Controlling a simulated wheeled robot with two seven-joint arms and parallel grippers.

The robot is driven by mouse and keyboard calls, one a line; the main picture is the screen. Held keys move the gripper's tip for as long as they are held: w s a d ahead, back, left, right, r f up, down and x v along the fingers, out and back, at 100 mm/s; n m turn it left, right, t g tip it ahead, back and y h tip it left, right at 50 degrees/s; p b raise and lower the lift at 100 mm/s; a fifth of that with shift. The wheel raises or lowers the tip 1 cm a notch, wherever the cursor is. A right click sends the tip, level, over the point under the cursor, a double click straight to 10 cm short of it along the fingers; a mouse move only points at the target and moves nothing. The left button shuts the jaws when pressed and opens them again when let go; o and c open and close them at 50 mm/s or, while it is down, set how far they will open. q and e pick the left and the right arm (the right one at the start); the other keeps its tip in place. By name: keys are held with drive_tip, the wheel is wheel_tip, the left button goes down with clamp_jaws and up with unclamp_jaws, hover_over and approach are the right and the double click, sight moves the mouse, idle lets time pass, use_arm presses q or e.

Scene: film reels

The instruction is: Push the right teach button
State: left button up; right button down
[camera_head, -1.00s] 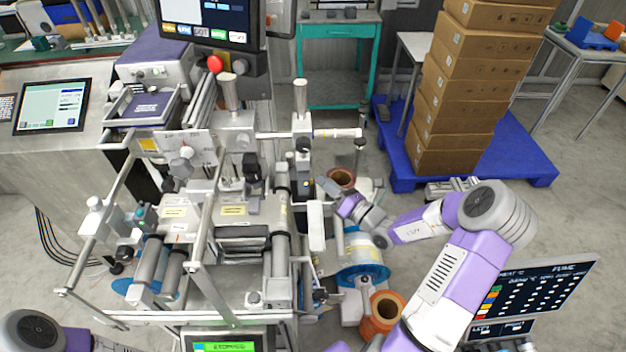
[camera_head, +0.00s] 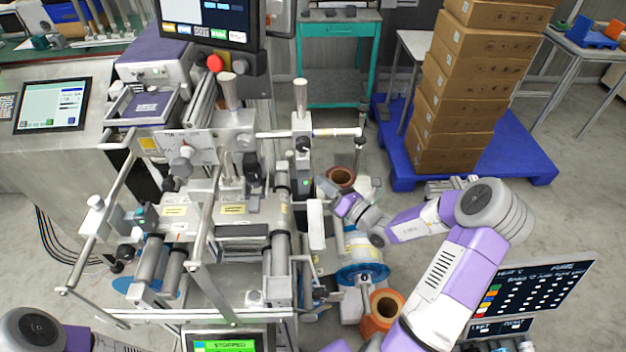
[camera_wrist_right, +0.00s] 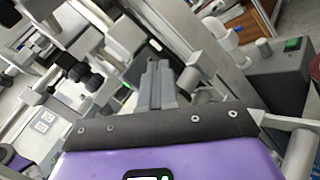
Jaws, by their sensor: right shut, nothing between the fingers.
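In the right wrist view, a green button (camera_wrist_right: 292,44) sits on top of a dark grey box (camera_wrist_right: 280,75) at the right. It looks like the right teach button; I cannot read a label on it. My right gripper (camera_wrist_right: 157,72) is shut and empty, left of the box and apart from the button. In the head view my right gripper (camera_head: 325,187) reaches from the right toward the right side of the machine (camera_head: 235,215). Its fingertips are small there and partly hard to make out. Only part of my left arm shows at bottom left; its gripper is out of view.
Metal rods and rollers crowd the machine. A blue-rimmed reel (camera_head: 362,273) and an orange roll (camera_head: 384,310) lie below my right forearm. Stacked cartons (camera_head: 460,100) stand on a blue pallet (camera_head: 530,165) behind. A green display (camera_head: 228,345) reads STOPPED.

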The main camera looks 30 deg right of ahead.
drive_tip(key=shift+d, duration=0.1)
drive_tip(key=shift+s+d+p, duration=0.35)
drive_tip(key=shift+d+p, duration=0.2)
drive_tip(key=shift+d, duration=0.05)
drive_tip(key=d, duration=0.1)
drive_tip(key=s+d+p, duration=0.1)
drive_tip(key=d, duration=0.1)
drive_tip(key=s+d+p, duration=0.1)
drive_tip(key=shift+s+d, duration=0.15)
drive_tip(key=shift+s, duration=0.1)
idle(0.9)
